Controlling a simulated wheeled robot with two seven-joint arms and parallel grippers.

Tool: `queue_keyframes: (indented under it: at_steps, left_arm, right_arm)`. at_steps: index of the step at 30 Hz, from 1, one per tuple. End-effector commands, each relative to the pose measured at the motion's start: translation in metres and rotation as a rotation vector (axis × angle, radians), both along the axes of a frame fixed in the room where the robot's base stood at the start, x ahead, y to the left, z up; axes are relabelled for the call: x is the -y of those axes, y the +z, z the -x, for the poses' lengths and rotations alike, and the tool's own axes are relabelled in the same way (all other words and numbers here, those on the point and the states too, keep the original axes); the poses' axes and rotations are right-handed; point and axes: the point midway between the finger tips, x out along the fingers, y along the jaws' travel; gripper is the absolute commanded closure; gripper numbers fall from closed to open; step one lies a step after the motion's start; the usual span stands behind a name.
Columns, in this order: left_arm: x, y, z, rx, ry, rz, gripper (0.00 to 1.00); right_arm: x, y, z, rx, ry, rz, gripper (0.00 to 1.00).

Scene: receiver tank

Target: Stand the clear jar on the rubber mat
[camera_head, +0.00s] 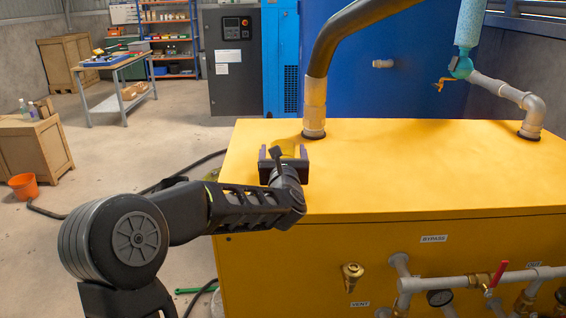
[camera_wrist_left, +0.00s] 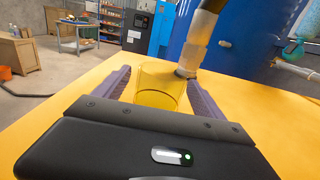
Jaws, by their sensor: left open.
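The clear jar (camera_wrist_left: 158,84) stands upright on the yellow tank top, which shows through its wall. In the head view only a little of the jar (camera_head: 288,148) shows, between and behind my gripper's fingers. My left gripper (camera_head: 284,153) is open, low over the near left part of the tank top. In the left wrist view the fingers of this gripper (camera_wrist_left: 158,75) lie on either side of the jar, with gaps visible beside it. The jar's base is partly hidden by the gripper body. I cannot make out a rubber mat in either view. My right gripper is not in view.
A thick pipe with a pale fitting (camera_head: 314,108) rises from the tank top (camera_head: 430,165) just behind the jar. A grey pipe (camera_head: 505,90) enters at the far right. The tank top's middle and right are clear. Valves and a gauge line its front face.

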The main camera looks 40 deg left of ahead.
Motion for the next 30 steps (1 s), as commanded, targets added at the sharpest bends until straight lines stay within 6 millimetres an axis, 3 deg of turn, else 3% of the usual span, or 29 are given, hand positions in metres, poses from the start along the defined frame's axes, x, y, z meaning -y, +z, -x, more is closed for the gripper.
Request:
queue_keyframes:
  at_steps: [9,30]
  left_arm:
    - [0.0000,0.0001,0.0002,0.000,0.000,0.000,0.20]
    - [0.0000,0.0001,0.0002,0.000,0.000,0.000,0.77]
  right_arm:
    - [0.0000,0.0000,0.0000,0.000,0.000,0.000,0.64]
    - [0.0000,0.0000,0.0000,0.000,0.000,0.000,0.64]
